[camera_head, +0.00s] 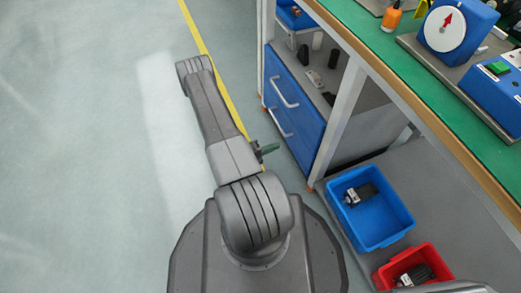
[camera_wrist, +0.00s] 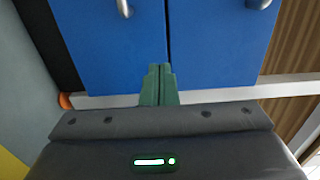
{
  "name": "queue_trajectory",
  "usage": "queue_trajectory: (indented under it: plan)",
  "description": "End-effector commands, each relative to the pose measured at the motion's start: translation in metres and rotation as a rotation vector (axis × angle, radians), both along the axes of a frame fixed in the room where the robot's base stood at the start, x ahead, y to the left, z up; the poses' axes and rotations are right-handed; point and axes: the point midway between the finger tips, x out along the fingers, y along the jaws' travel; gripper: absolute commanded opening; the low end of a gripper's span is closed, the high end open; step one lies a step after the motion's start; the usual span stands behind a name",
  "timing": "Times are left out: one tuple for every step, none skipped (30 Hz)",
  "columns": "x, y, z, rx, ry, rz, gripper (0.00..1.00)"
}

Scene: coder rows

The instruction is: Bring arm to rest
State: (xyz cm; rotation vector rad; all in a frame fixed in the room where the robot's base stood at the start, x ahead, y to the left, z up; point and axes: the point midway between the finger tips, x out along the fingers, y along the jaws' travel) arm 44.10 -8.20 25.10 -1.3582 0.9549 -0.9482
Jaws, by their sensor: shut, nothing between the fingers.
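My arm extends forward over the floor in the head view, to the left of the workbench. My gripper (camera_head: 268,149) shows there as small green fingers beside the arm, pointing right toward the blue drawer unit (camera_head: 292,105). In the wrist view, my gripper (camera_wrist: 159,72) has its two green fingers together, with nothing between them. The blue drawer fronts (camera_wrist: 215,45) lie beyond the fingertips. I cannot tell the exact gap between the fingertips and the drawers.
The workbench (camera_head: 425,110) with a green top stands at the right, bearing blue devices. A blue bin (camera_head: 397,228) and a red bin (camera_head: 440,268) sit on the grey lower surface, each with dark parts inside. A yellow line (camera_head: 203,45) crosses the floor. The floor at left is clear.

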Motion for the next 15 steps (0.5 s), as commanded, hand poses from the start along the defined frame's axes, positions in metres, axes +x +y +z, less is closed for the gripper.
queue_trajectory:
  plan:
    - [-0.002, 0.008, 0.001, 0.000, 0.000, 0.006, 0.00]
    - [-0.003, 0.012, 0.001, 0.000, 0.000, 0.005, 0.00]
    - [-0.005, 0.017, 0.002, 0.000, 0.001, 0.006, 0.00]
    - [-0.006, 0.020, 0.002, 0.000, 0.001, 0.005, 0.00]
    - [-0.007, 0.024, 0.002, 0.000, 0.001, 0.006, 0.00]
    - [-0.009, 0.027, 0.001, 0.000, 0.001, 0.005, 0.00]
    - [-0.010, 0.031, 0.001, 0.000, 0.002, 0.005, 0.00]
    - [-0.011, 0.033, 0.001, -0.001, 0.002, 0.004, 0.00]
    - [-0.012, 0.036, 0.001, -0.001, 0.002, 0.004, 0.00]
    - [-0.013, 0.039, 0.001, -0.001, 0.002, 0.004, 0.00]
    - [-0.014, 0.040, 0.001, -0.001, 0.002, 0.003, 0.00]
    - [-0.015, 0.042, 0.000, -0.001, 0.002, 0.002, 0.00]
    - [-0.015, 0.043, 0.000, -0.001, 0.002, 0.003, 0.00]
    - [-0.015, 0.045, 0.000, -0.001, 0.002, 0.003, 0.00]
    - [-0.016, 0.045, 0.000, -0.001, 0.002, 0.002, 0.00]
